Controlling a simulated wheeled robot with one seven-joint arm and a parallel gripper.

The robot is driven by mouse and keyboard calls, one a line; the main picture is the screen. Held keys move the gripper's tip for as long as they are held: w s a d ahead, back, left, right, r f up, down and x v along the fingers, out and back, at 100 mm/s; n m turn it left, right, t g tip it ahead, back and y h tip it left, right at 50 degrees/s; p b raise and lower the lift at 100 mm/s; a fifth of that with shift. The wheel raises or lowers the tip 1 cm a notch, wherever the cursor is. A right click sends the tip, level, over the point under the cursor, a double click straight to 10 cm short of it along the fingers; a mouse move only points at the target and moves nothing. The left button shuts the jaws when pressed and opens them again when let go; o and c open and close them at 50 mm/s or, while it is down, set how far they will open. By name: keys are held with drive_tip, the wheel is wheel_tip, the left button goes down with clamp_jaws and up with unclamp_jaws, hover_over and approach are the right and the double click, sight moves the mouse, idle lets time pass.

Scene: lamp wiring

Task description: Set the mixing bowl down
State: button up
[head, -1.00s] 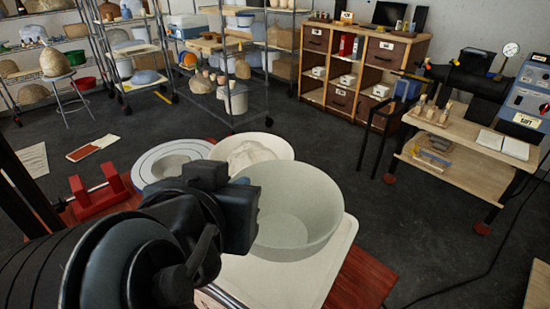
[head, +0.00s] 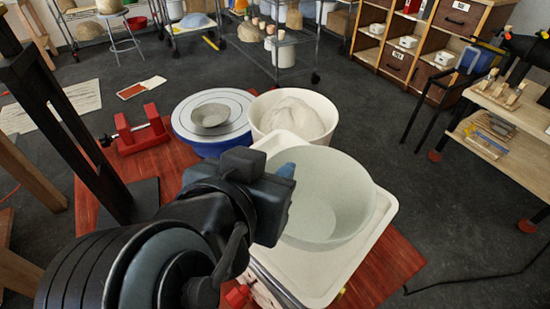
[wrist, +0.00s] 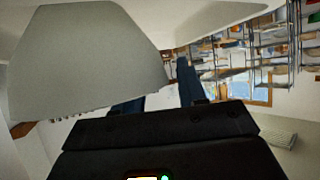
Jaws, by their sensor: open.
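The mixing bowl (head: 338,205) is large, pale grey-green and upright. In the head view it is over the white tray (head: 385,212), seemingly resting on it; its base contact is hard to see. My gripper (head: 286,171) is at the bowl's left rim, with one blue fingertip showing. In the wrist view the bowl (wrist: 80,65) fills the upper left and hides part of one finger. The other blue finger stands clear to the right of the bowl wall. My gripper (wrist: 158,92) is open, with its fingers apart. I cannot tell whether either finger touches the bowl.
A cream bowl with a pale mound (head: 292,115) stands right behind the mixing bowl. A blue-edged round wheel with a small grey bowl (head: 210,114) is to its left. A red clamp-like stand (head: 143,131) is farther left. A wooden bench (head: 500,120) stands right, across open floor.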

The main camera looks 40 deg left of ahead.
drive_tip(key=b+v, duration=0.1)
drive_tip(key=v, duration=1.1)
idle(0.5)
